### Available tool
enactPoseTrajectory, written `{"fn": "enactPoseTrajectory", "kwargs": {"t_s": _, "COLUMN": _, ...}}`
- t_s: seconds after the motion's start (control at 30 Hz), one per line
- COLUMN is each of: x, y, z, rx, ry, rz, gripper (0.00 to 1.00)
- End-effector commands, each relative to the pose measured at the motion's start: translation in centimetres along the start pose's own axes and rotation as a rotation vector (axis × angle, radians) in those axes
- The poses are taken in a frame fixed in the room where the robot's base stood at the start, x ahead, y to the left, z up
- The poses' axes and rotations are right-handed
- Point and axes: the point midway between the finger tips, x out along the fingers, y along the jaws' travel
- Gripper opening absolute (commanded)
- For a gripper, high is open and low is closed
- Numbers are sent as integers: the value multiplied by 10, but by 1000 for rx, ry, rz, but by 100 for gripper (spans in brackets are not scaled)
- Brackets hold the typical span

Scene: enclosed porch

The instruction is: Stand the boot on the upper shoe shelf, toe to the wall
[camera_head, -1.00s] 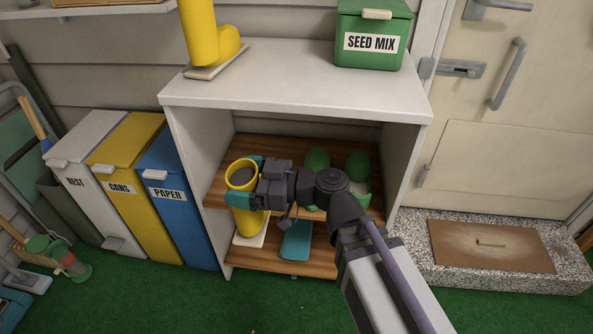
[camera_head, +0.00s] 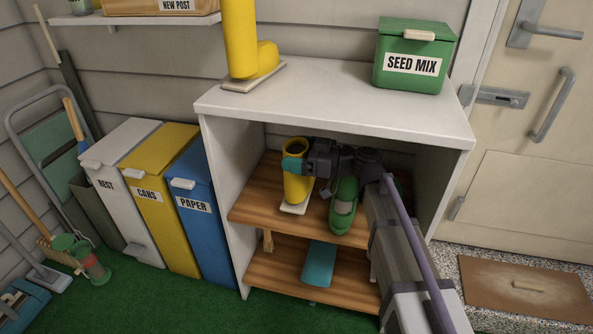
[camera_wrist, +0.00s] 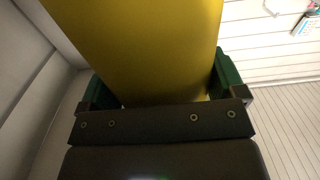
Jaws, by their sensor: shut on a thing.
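A yellow boot (camera_head: 297,188) is upright inside the cabinet, over the left part of the upper wooden shelf (camera_head: 258,207). Its pale sole shows low down at the board; I cannot tell whether it rests on it. Its toe is hidden behind the shaft. My gripper (camera_head: 296,166) is shut on the upper shaft, coming from the right. In the wrist view the yellow shaft (camera_wrist: 145,40) fills the space between the teal fingers (camera_wrist: 162,88). A second yellow boot (camera_head: 243,50) stands on the cabinet top, toe to the right.
Green shoes (camera_head: 343,207) stand close right of the held boot, below my wrist. The white cabinet top (camera_head: 330,102) is overhead, with a green seed box (camera_head: 414,60) on it. A teal item (camera_head: 319,263) lies on the lower shelf. Bins (camera_head: 195,205) stand left of the cabinet.

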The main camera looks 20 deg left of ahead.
Motion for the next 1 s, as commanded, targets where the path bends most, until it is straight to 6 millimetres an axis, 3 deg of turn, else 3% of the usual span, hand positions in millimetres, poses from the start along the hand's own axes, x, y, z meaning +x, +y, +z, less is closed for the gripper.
{"fn": "enactPoseTrajectory", "kwargs": {"t_s": 0.23, "x": 0, "y": 0, "z": 42, "rx": 0, "ry": 1, "rz": 0, "gripper": 33}}
{"fn": "enactPoseTrajectory", "kwargs": {"t_s": 0.6, "x": 0, "y": 4, "z": 42, "rx": 0, "ry": 0, "rz": 0, "gripper": 33}}
{"fn": "enactPoseTrajectory", "kwargs": {"t_s": 0.63, "x": 0, "y": 4, "z": 42, "rx": 0, "ry": 0, "rz": 0, "gripper": 90}}
{"fn": "enactPoseTrajectory", "kwargs": {"t_s": 0.73, "x": 0, "y": 4, "z": 40, "rx": 0, "ry": 0, "rz": 0, "gripper": 100}}
{"fn": "enactPoseTrajectory", "kwargs": {"t_s": 1.0, "x": 0, "y": 4, "z": 35, "rx": 0, "ry": 0, "rz": 0, "gripper": 100}}
